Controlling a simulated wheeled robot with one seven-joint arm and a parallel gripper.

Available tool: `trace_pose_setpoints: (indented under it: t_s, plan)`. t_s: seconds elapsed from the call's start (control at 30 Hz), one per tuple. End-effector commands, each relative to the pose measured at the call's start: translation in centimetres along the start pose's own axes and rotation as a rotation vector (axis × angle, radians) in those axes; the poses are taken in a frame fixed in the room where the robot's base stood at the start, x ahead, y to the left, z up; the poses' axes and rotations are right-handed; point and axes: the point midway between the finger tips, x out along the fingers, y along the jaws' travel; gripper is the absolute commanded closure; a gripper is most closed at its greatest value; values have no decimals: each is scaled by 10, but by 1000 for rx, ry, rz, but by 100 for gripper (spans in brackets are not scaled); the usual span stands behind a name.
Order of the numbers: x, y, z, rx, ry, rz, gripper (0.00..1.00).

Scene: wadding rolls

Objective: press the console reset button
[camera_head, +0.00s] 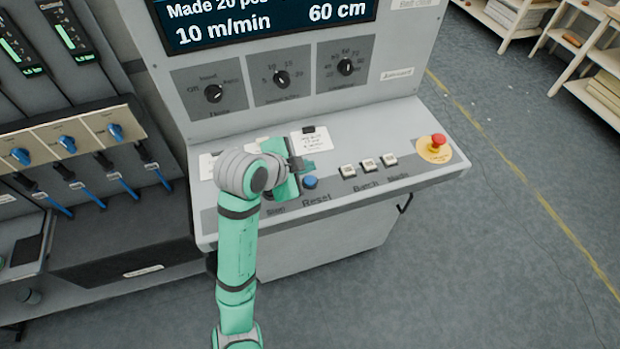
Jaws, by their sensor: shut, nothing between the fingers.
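The blue reset button (310,182) sits on the sloped ledge of the grey console (350,215), above the printed word "Reset". My gripper (308,166) is shut and empty, just above and slightly left of the button in the picture. A small gap shows between its tip and the button, but I cannot tell the height between them. The stop control, above the word "Stop", is mostly hidden behind my green arm.
Several white buttons (368,164) stand to the right, then a red emergency button (439,141) on a yellow disc. Paper notes (311,139) lie behind my gripper. Dials (281,79) and a display (260,15) are above. Shelves (585,50) stand far right beyond open floor.

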Motion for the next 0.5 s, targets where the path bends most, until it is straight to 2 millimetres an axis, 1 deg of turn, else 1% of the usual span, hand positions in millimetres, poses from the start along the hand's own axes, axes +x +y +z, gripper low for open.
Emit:
trace_pose_setpoints:
  t_s: [0.1,0.23,0.5]
  plan:
    - [9,7,6,-3,1,3,100]
    - [15,11,10,0,1,3,100]
    - [17,12,14,-1,-2,1,100]
